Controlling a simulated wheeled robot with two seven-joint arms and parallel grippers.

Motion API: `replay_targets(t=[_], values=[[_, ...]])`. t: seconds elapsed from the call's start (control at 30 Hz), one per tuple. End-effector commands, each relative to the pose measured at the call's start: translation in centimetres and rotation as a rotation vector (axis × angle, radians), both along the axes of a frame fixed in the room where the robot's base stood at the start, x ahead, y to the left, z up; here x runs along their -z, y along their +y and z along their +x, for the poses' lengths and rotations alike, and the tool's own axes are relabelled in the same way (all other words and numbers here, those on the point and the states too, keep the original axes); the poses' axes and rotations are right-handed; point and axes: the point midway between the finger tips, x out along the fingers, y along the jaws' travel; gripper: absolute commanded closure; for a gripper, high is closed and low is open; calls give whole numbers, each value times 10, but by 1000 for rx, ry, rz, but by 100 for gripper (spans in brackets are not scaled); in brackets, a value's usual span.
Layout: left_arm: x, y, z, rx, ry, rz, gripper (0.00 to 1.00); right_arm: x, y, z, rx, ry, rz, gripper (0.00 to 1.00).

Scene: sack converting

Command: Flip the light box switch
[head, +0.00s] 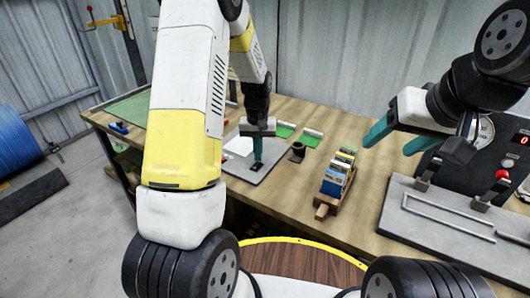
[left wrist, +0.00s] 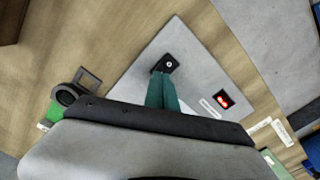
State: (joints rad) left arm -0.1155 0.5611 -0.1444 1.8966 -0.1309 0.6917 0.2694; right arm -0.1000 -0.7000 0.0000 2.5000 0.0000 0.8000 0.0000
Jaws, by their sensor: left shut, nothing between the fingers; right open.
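The light box is a flat grey slab (head: 274,154) on the table in the head view. It also fills the middle of the left wrist view (left wrist: 205,70). A black square fitting (left wrist: 167,64) with a small pale round centre, which looks like the switch, sits near one corner. A red-lit part (left wrist: 224,99) in a dark frame sits elsewhere on the slab. My left gripper (head: 258,158) is shut and empty, its teal fingertips (left wrist: 160,77) at the black fitting; whether they touch it I cannot tell. My right gripper (head: 398,140) is open and empty above the table's right side.
A wooden holder of coloured cards or packets (head: 338,176) stands right of the slab. A small dark cup-like part (head: 297,152) stands between them. A grey device with a metal bar and red knob (head: 445,222) fills the right. Green pads (head: 310,140) lie behind.

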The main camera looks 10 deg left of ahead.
Motion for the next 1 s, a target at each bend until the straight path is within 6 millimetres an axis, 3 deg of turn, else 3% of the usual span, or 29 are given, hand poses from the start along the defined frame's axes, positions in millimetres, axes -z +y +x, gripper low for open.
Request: replay_targets(t=[1.0], values=[[15, 0, 0, 0, 0, 0, 100, 0, 0, 0, 0, 0, 0, 35]])
